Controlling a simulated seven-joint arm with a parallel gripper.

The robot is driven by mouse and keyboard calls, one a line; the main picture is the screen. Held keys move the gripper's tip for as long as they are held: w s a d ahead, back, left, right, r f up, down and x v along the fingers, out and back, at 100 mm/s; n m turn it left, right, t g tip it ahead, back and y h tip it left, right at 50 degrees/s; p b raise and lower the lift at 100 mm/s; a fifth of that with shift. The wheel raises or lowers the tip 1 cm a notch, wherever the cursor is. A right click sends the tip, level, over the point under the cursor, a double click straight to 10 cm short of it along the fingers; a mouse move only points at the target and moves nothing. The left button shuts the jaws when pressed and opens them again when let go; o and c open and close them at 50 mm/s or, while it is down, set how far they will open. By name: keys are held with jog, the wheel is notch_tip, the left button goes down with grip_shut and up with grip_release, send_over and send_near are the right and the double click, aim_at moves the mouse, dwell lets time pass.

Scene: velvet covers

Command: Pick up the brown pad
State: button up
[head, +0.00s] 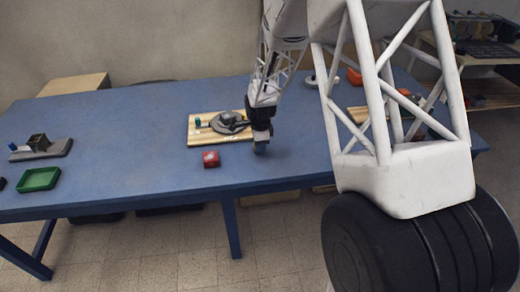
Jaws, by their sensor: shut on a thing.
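My gripper (261,147) points down at the blue table, just right of the wooden board and close above the tabletop. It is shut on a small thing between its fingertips. The fingers hide most of that thing, and I cannot make out its colour or shape. I see no brown pad clearly anywhere else on the table. I cannot tell whether the held thing touches the table.
The wooden board (198,137) bears a grey round piece (228,122). A green tray (39,179) and a grey stand (48,151) are at left. The blue table (130,150) is clear between. Items at right are partly behind my arm.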

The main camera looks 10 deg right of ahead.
jog(key=s+d+r, duration=0.1)
jog(key=s, duration=1.5)
jog(key=shift+r, duration=0.3)
jog(key=shift+o, duration=1.3)
jog(key=shift+c, duration=0.6)
jog(key=w+a+r, duration=0.3)
jog(key=w+a, duration=0.1)
jog(key=w, duration=0.8)
jog(key=w+a+r, duration=0.3)
jog(key=w+a, duration=0.1)
jog(key=w, duration=0.8)
jog(key=w+a+r, duration=0.4)
jog(key=w, duration=0.8)
jog(key=shift+a, duration=0.35)
